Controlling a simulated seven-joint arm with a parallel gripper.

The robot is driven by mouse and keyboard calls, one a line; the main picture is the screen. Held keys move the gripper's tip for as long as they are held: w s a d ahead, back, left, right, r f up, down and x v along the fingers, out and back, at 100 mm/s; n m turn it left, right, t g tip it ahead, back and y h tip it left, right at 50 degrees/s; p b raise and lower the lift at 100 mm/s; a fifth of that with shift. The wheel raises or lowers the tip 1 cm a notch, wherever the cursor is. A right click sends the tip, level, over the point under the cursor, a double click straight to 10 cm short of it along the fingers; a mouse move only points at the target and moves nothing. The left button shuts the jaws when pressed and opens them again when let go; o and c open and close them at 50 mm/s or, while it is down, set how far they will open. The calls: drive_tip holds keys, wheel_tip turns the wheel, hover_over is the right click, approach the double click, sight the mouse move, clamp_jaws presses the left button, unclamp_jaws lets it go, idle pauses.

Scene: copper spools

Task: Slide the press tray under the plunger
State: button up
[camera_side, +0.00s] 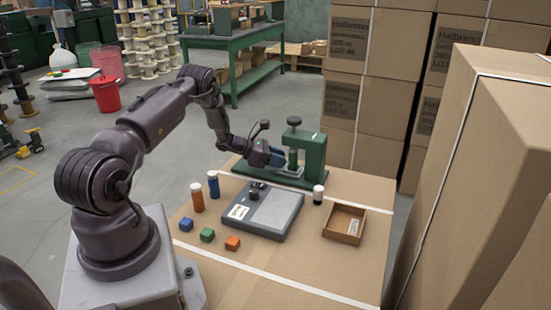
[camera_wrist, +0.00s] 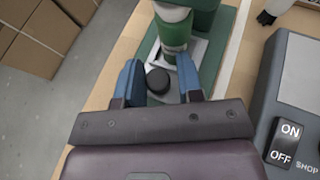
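The green press (camera_side: 312,160) stands at the back of the cardboard-topped table, with a black knob on top. Its plunger (camera_wrist: 174,32) comes down over the light grey press tray (camera_wrist: 201,52) in the wrist view. A round black knob (camera_wrist: 158,81) stands up at the tray's near end, on my side of the plunger. My gripper (camera_wrist: 159,80) is open, with one blue finger on each side of this knob. A small gap shows between the knob and each finger. My gripper (camera_side: 270,156) also shows in the side view, at the press's left; it hides part of the tray there.
A grey scale (camera_side: 275,212) with an ON/OFF switch (camera_wrist: 285,142) lies in front of the press. Stacked cartons (camera_side: 362,100) stand behind.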

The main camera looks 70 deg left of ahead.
drive_tip(key=shift+s, duration=0.1)
drive_tip(key=v, duration=1.2)
drive_tip(key=shift+s+r, duration=0.15)
drive_tip(key=shift+s, duration=0.2)
drive_tip(key=shift+a, duration=0.15)
drive_tip(key=w+d+r+m+g+h, duration=0.15)
drive_tip(key=d+r+m+g, duration=0.25)
drive_tip(key=d+r+m, duration=0.55)
drive_tip(key=w+d+r+m+g+h, duration=0.1)
drive_tip(key=w+d+r+m+g, duration=0.4)
drive_tip(key=d+r, duration=0.7)
drive_tip(key=s+d+r+m+t+y, duration=0.1)
drive_tip(key=s+d+r+m+y, duration=0.1)
drive_tip(key=s+d+m, duration=0.6)
drive_tip(key=s+d+r+m+y, duration=0.3)
drive_tip(key=s+d+m+y, duration=0.2)
drive_tip(key=s+d+m, duration=0.3)
drive_tip(key=shift+s+d+r+m+t, duration=0.15)
drive_tip(key=shift+s+d+m+t, duration=0.2)
drive_tip(key=shift+s+m, duration=0.65)
